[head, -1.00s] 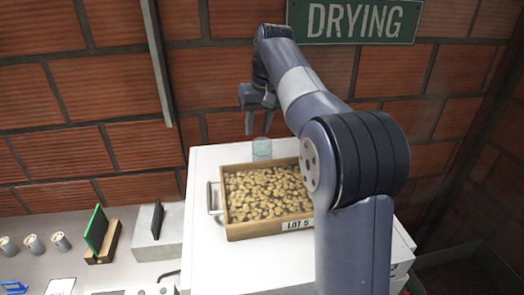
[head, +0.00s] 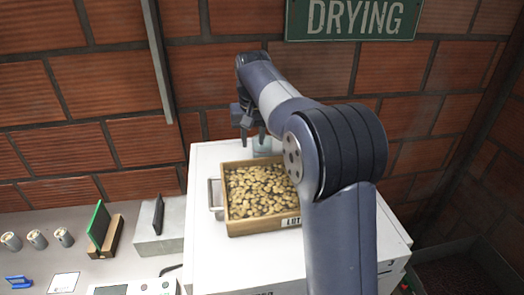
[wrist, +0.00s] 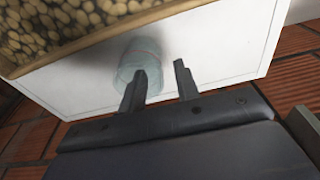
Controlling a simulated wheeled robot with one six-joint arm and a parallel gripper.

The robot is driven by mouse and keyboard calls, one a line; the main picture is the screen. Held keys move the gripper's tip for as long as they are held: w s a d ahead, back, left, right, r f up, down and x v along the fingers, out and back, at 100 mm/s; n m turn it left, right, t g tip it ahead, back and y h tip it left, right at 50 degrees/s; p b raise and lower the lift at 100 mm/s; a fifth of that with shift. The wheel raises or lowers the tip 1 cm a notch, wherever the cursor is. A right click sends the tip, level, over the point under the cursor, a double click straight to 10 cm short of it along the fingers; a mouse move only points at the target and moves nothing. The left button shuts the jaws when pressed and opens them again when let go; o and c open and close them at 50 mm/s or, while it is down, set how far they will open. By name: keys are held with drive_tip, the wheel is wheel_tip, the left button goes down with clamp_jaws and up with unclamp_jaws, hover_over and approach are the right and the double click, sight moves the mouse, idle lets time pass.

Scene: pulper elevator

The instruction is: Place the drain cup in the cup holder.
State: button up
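A clear, pale bluish cup (head: 267,147), which looks like the drain cup, stands on the white cabinet top behind the wooden tray. It also shows in the wrist view (wrist: 140,57), just beyond my fingertips and partly behind the left finger. My gripper (head: 253,139) points down beside the cup, a little to its left in the head view. Its two fingers (wrist: 159,80) are apart with nothing between them. I cannot make out whether they touch the cup. I cannot identify a cup holder in either view.
A wooden tray of beans (head: 235,229), labelled as a lot, sits on the white cabinet (head: 205,163) close to the cup. A brick wall (head: 130,153) rises behind. Several small cups (head: 37,239), a green panel (head: 98,226) and a grey block (head: 158,245) stand on the left counter.

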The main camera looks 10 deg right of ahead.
sight(253, 145)
drive_tip(key=shift+w+f, duration=0.2)
drive_tip(key=shift+f, duration=1.3)
drive_tip(key=shift+d, duration=0.1)
drive_tip(key=shift+c, duration=0.2)
clamp_jaws()
